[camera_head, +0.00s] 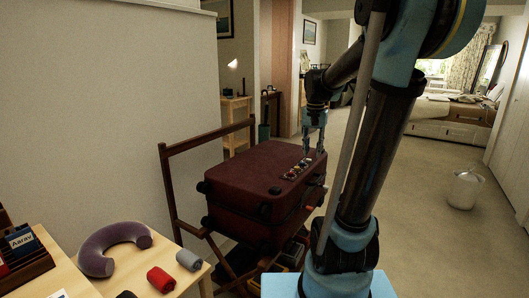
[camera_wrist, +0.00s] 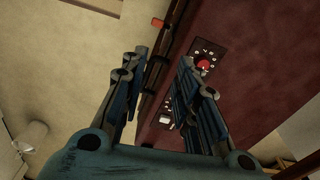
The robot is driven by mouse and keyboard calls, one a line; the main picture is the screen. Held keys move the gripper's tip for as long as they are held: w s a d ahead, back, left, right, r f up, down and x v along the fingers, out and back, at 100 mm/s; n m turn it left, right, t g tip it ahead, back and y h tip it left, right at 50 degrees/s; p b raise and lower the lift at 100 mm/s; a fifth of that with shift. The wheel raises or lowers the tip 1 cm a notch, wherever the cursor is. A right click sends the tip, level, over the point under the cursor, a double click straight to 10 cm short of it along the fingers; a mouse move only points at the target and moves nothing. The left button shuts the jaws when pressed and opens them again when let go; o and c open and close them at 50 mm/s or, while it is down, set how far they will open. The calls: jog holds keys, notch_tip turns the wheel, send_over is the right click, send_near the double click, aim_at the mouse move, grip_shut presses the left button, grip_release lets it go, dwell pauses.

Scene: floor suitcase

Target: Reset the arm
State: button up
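My gripper (camera_head: 314,137) is at the end of my arm, just above the right end of a closed dark red suitcase (camera_head: 262,170). The suitcase (camera_wrist: 245,60) fills the right side of that view, with a lock panel (camera_wrist: 203,62) bearing a red spot near the fingers. I cannot tell whether the fingers touch the suitcase.
The suitcase rests on a wooden rack (camera_head: 168,180). At the lower left a table (camera_head: 75,280) holds a purple neck pillow (camera_head: 97,262), a red roll (camera_head: 160,279), a grey roll (camera_head: 189,259) and a wooden organiser. A white bin (camera_head: 465,188) stands at right. The floor between is free.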

jog(key=s+f+n, duration=0.2)
jog(key=s+f, duration=0.5)
jog(key=s, duration=0.4)
jog(key=s+f+n+t, duration=0.1)
jog(key=s+f+n, duration=0.2)
jog(key=s+f, duration=0.5)
jog(key=s, duration=0.3)
jog(key=shift+s+d, duration=0.3)
jog(key=shift+s, duration=0.05)
jog(key=shift+w+f, duration=0.25)
jog(key=shift+w, duration=0.15)
